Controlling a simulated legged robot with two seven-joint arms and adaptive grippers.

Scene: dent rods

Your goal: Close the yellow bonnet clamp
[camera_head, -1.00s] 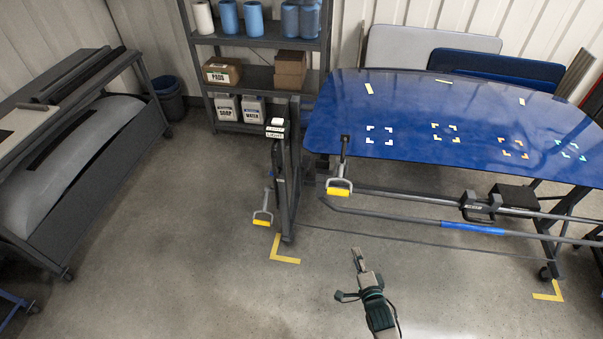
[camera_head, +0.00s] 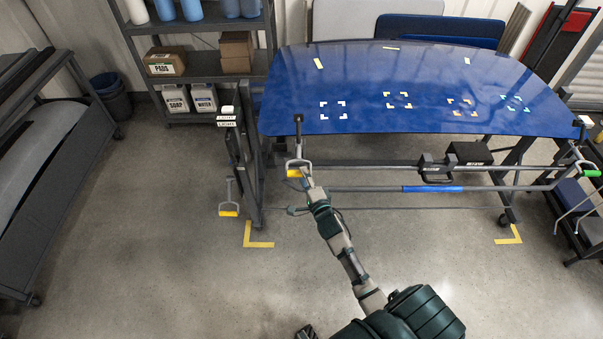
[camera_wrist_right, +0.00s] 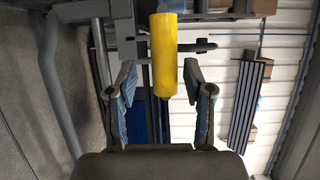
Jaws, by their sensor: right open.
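The yellow bonnet clamp (camera_head: 295,173) hangs at the near left corner of the blue bonnet (camera_head: 370,75), its yellow grip on a grey fork below a dark mount. My right gripper (camera_head: 304,181) reaches up to this grip from below. In the right wrist view the yellow grip (camera_wrist_right: 163,50) stands upright between and just beyond the open fingers (camera_wrist_right: 163,90), with space on both sides. No finger is closed on it. A small dark part at the bottom edge of the head view may be my left gripper (camera_head: 305,332); its fingers cannot be made out.
A second yellow-gripped handle (camera_head: 229,211) hangs lower on the stand's left side. A green-gripped clamp (camera_head: 590,173) is at the bonnet's right corner. A bar with a blue sleeve (camera_head: 432,189) runs below the bonnet. Shelves (camera_head: 200,90) stand behind; the floor in front is clear.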

